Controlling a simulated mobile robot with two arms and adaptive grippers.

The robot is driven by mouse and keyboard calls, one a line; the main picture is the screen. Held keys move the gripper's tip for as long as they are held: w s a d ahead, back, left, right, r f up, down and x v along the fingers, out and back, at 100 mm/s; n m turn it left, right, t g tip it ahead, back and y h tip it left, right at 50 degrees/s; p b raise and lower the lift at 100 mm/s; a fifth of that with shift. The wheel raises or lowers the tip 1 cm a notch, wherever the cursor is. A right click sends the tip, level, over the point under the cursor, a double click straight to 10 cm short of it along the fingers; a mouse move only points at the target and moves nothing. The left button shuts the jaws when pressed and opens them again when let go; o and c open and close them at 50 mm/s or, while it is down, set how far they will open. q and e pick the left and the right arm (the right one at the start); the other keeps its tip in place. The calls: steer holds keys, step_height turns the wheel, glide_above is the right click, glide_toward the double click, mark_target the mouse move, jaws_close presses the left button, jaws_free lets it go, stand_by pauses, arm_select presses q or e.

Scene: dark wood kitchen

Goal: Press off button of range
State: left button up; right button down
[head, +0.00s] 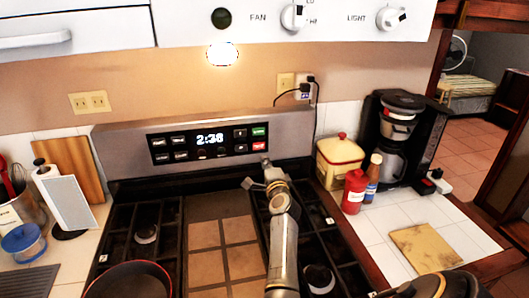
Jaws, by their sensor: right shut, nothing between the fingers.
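The range's backguard (130,147) stands upright behind the stove top. Its black control panel (208,142) shows a lit clock, with several dark buttons on both sides. At the panel's right end a green button (259,132) sits above a red button (259,146); their labels are too small to read. My right gripper (266,165) is shut and empty, just below the red button in the picture. I cannot tell whether its tip touches the panel. My left gripper is not in view.
A red-rimmed pan (127,281) sits on the front left of the stove. To the right are a yellow canister (340,163), a red bottle (354,192), a brown bottle (373,178) and a coffee maker (401,142). The range hood (300,40) overhangs the top.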

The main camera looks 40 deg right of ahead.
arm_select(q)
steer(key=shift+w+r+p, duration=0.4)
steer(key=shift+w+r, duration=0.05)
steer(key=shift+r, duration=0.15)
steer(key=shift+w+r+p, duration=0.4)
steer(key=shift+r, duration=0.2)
arm_select(e)
steer(key=v, duration=0.5)
steer(key=shift+s+a, duration=0.15)
steer(key=shift+s, duration=0.15)
steer(key=shift+s+r, duration=0.1)
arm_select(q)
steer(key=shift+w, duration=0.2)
